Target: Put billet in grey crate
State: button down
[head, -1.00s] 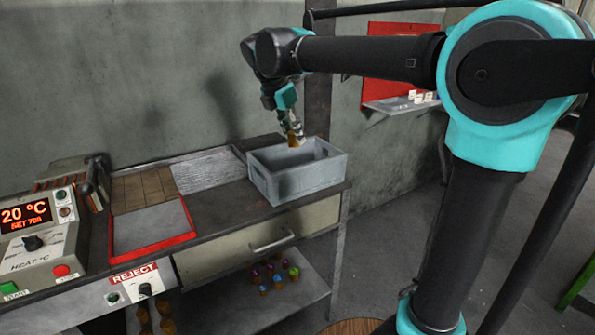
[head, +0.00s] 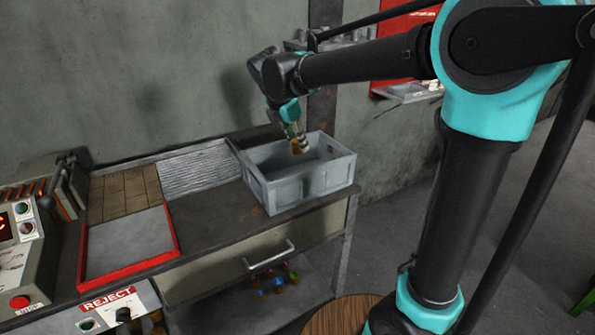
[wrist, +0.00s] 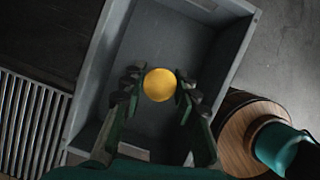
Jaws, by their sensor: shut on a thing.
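The grey crate (head: 310,182) stands on the right end of the workbench; it fills much of the wrist view (wrist: 98,72). My gripper (head: 296,140) points down over the crate's opening. It is shut on the billet (head: 297,147), a yellow-orange piece seen end-on as a round disc in the wrist view (wrist: 159,85). The billet sits between the two fingers (wrist: 157,92), over the crate's inside. I cannot tell how far its lower end is from the crate floor.
A red-edged tray (head: 128,242) and a wooden-tiled patch (head: 125,190) lie to the left on the bench. A ridged metal plate (head: 195,169) is beside the crate. The heater control box (head: 20,245) stands far left. A drawer handle (head: 270,255) sticks out below.

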notch_tip(320, 180, down, 10)
jog(key=shift+f, duration=0.15)
dwell(0.3)
jog(key=c, duration=1.2)
grip_release()
jog(key=shift+f, duration=0.1)
jog(key=shift+o, duration=0.2)
jog(key=v, duration=1.2)
